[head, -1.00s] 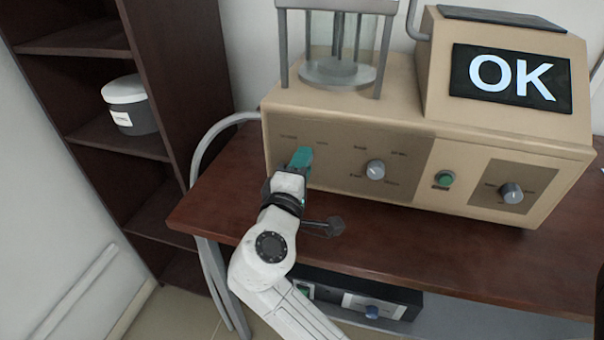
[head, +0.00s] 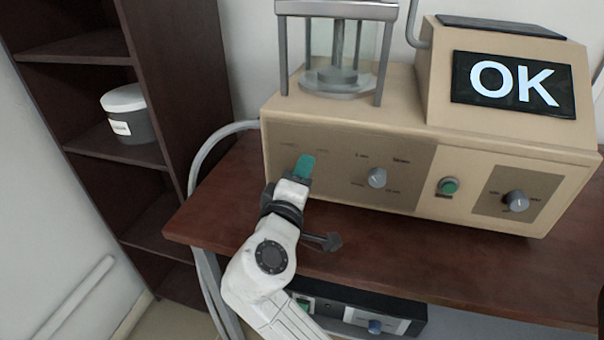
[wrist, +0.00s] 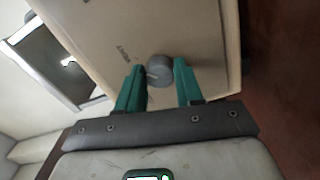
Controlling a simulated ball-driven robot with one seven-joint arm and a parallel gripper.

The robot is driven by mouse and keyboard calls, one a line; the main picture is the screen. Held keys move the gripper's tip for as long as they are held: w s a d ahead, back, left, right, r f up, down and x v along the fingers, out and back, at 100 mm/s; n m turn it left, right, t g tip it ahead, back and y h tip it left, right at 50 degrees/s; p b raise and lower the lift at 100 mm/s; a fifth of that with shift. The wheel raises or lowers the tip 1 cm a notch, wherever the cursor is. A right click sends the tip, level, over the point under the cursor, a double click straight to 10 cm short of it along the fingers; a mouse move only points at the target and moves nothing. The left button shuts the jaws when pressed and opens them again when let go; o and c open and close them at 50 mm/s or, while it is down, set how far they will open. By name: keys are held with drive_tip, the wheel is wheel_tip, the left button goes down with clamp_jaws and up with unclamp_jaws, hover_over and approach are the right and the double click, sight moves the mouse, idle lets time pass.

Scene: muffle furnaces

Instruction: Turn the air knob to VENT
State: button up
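The beige machine (head: 330,112) stands on the brown table, with several grey and green controls on its front. My gripper (head: 304,168) is at the left end of the front panel, its teal fingers pointing at the panel. In the wrist view a round grey knob (wrist: 160,70) lies between the two teal fingertips of my gripper (wrist: 159,78). The fingers are apart, with a small gap to the knob on each side. In the head view my gripper hides this knob.
Another grey knob (head: 377,177), a green button (head: 448,186) and a right-hand knob (head: 516,200) are on the same front. A screen (head: 513,83) reads OK. A dark shelf (head: 172,120) stands at the left. The table's front strip (head: 440,257) is clear.

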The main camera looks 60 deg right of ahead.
drive_tip(key=o, duration=0.4)
drive_tip(key=shift+a, duration=0.1)
drive_tip(key=v, duration=1)
drive_tip(key=shift+s+a, duration=0.15)
drive_tip(key=shift+a, duration=0.15)
